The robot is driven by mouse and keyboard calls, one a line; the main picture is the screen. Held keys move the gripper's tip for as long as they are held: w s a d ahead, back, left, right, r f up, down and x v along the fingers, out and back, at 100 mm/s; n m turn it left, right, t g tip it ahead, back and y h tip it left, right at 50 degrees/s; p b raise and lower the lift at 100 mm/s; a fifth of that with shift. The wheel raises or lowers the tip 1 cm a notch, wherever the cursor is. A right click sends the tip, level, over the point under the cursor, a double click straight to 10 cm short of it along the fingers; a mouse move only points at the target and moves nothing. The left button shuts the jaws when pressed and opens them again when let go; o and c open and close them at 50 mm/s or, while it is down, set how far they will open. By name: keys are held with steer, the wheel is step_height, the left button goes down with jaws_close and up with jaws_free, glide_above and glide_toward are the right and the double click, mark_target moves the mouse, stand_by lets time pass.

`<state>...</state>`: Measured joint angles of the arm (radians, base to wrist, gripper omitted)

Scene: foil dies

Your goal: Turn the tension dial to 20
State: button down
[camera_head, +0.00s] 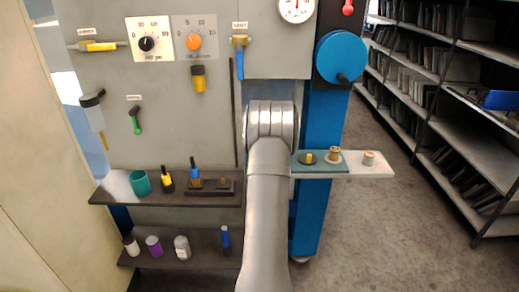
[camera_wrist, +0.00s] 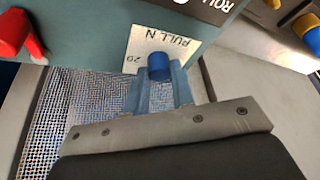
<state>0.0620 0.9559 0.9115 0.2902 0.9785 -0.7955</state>
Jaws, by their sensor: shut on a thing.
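The tension dial shows in the wrist view as a small blue knob (camera_wrist: 159,66) on a white plate (camera_wrist: 143,41) marked "PULL N". The plate appears upside down, with a "20" mark left of the knob. The knob's pointer cannot be made out, so its setting cannot be told. My gripper (camera_wrist: 158,82) is shut on the knob, with one finger on each side of it. In the head view my arm covers the gripper and the dial.
A red handle (camera_wrist: 18,35) sticks out left of the dial in the wrist view. In the head view, a black-knobbed dial (camera_head: 147,44) and an orange-knobbed dial (camera_head: 194,41) are at upper left. A blue wheel (camera_head: 341,57) and small shelf (camera_head: 372,166) are to the right.

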steer(key=shift+m, duration=0.6)
steer(key=m+h, duration=0.1)
steer(key=m, duration=0.2)
steer(key=shift+a+m+t+h, duration=0.2)
steer(key=shift+m+t+h, duration=0.1)
steer(key=shift+t+h, duration=0.1)
steer(key=m+h, duration=0.2)
steer(key=m, duration=0.3)
steer(key=shift+a, duration=0.1)
steer(key=m, duration=0.2)
steer(key=m+g+h, duration=0.1)
steer(key=m, duration=0.1)
steer(key=shift+a+h, duration=0.1)
steer(key=shift+h, duration=0.2)
steer(key=shift+w+m+g+h, duration=0.1)
steer(key=shift+m+g+h, duration=0.2)
steer(key=shift+m, duration=0.95)
steer(key=shift+m+g+h, duration=0.2)
steer(key=shift+m+g, duration=0.2)
steer(key=shift+m, duration=0.85)
steer(key=shift+a, duration=0.1)
